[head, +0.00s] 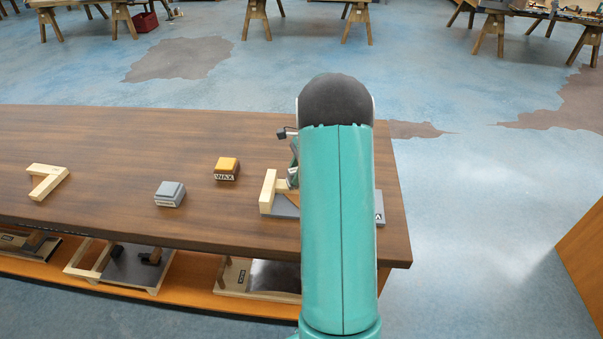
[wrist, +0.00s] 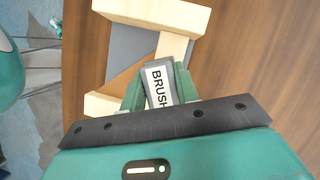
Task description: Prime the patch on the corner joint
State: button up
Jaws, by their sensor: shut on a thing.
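My gripper (wrist: 160,82) is shut on a grey brush (wrist: 158,84) labelled BRUSH, seen in the wrist view. The brush's far end is not clearly visible. Beyond it is a pale wooden frame (wrist: 165,14) with a grey panel (wrist: 130,44) inside. A brown triangular patch (wrist: 126,82) lies at a corner of the frame, close beside the brush. I cannot tell whether the brush touches it. In the head view the wooden frame (head: 268,191) stands at the table's right end, partly hidden by my arm. My gripper is mostly hidden there.
On the brown table (head: 110,150) are a yellow WAX block (head: 227,168), a grey block (head: 170,194) and a pale L-shaped wooden piece (head: 47,180). A lower shelf (head: 190,290) holds several framed panels. The table's right edge is near my arm, with open floor beyond.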

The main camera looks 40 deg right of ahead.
aim_at(274, 178)
jog(key=shift+w+a+f, duration=0.1)
jog(key=shift+w+a, duration=0.95)
jog(key=shift+w, duration=0.25)
jog(key=shift+w+a, duration=0.65)
jog(key=shift+w, duration=0.1)
jog(key=shift+c, duration=0.6)
jog(key=shift+w+a+r, duration=0.3)
jog(key=shift+w+a, duration=0.2)
jog(key=shift+w, duration=0.3)
jog(key=shift+s+d, duration=0.7)
jog(key=shift+s, duration=0.05)
jog(key=shift+s+d+r, duration=0.1)
jog(key=shift+s+d, duration=0.15)
jog(key=shift+s, duration=0.3)
grip_shut()
jog(key=shift+s+d, duration=1.1)
jog(key=shift+s, duration=0.3)
jog(key=shift+s+d, duration=1.1)
jog(key=shift+s, duration=0.25)
jog(key=shift+r, duration=2.9)
